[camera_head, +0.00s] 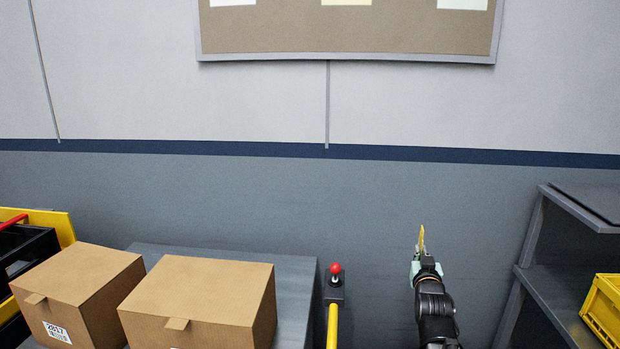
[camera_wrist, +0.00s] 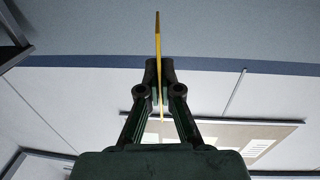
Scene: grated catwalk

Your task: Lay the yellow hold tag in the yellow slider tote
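My gripper (camera_head: 421,256) is raised in front of the grey wall, right of centre in the head view. It is shut on the yellow hold tag (camera_head: 422,238), which sticks up from the fingertips. In the wrist view the tag (camera_wrist: 157,40) shows edge-on as a thin yellow strip between the closed fingers of my gripper (camera_wrist: 160,75). A yellow tote (camera_head: 605,310) is on the shelf unit at the right edge, cut off by the frame. It is to the right of my gripper and apart from it. Its inside is hidden.
Two cardboard boxes (camera_head: 80,275) (camera_head: 205,290) stand on a grey surface (camera_head: 293,285) at the lower left. A post with a red knob (camera_head: 335,268) stands left of my arm. The grey shelf unit (camera_head: 555,290) has an upper board (camera_head: 590,205) above the tote's level. The space around the tag is clear.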

